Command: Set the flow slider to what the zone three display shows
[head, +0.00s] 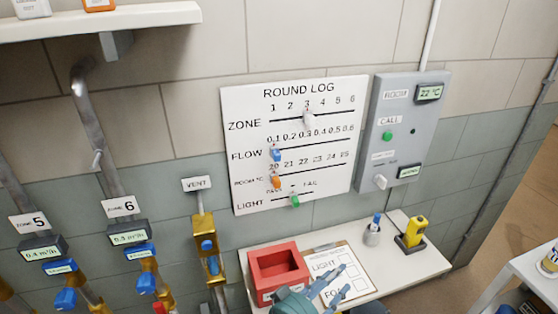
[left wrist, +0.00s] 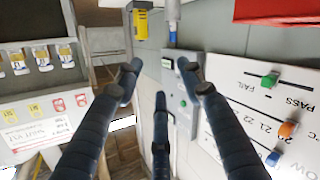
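The round log board (head: 345,140) hangs on the wall. Its flow slider, a blue knob (head: 275,154), stands at the left end of its track, near the 0.1 mark. The blue knob also shows at the lower right of the left wrist view (left wrist: 273,158). The white zone knob (head: 308,120) stands around 3. The zone three display is not in view. My left gripper (head: 338,280) is low in the head view, over the clipboard and below the board, apart from the knobs. In the left wrist view its fingers (left wrist: 158,75) are spread and empty. My right gripper is not in view.
The orange room knob (head: 276,182) and green light knob (head: 295,200) sit below the flow row. A grey room panel (head: 405,130) is right of the board. A shelf below holds a red bin (head: 278,268), clipboard (head: 362,270) and yellow device (head: 414,233). Zone 5 and zone 6 displays (head: 129,237) are left.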

